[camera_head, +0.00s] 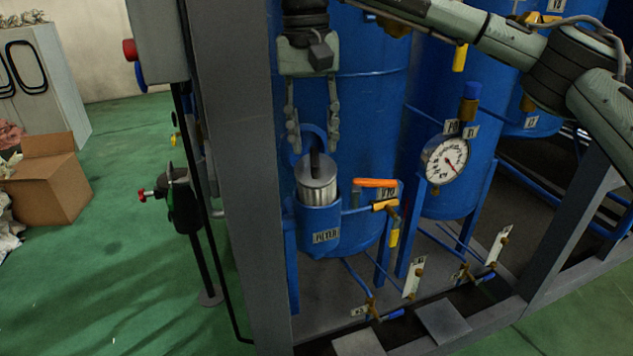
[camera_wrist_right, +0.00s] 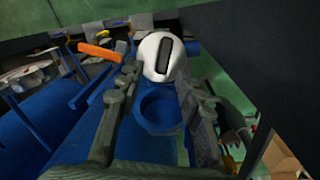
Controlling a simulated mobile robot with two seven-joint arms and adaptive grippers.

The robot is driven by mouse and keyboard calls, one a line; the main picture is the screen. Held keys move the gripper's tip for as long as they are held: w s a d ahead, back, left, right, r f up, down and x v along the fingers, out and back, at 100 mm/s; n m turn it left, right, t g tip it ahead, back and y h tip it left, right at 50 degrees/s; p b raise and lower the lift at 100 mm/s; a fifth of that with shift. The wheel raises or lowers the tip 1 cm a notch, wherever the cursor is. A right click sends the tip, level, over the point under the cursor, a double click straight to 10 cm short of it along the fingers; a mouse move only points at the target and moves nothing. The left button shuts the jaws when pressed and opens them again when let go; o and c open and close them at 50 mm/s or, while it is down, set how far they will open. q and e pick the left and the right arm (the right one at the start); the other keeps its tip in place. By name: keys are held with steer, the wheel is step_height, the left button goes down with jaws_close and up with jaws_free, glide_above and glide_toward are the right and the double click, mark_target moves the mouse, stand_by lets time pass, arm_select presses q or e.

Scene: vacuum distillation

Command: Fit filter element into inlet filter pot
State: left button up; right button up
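The filter element (camera_head: 320,194) is a pleated pale cylinder with a metal top and a dark upright handle. It stands upright, partly inside the blue inlet filter pot (camera_head: 320,228), with its upper part above the rim. My right gripper (camera_head: 313,145) points down just above it, fingers apart, with the handle's top near the fingertips. In the right wrist view, the filter element's round top (camera_wrist_right: 152,62) with its dark handle lies beyond the spread fingers (camera_wrist_right: 165,82). No contact with the handle is visible. My left gripper is not in view.
Behind the pot stands a large blue tank (camera_head: 370,110). An orange-handled valve (camera_head: 375,183) is close on the pot's right, and a pressure gauge (camera_head: 445,160) is farther right. A grey frame post (camera_head: 240,180) rises on the left.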

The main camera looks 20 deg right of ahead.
steer(key=shift+f, duration=0.2)
steer(key=shift+c, duration=0.5)
jaws_close()
steer(key=shift+r, duration=0.2)
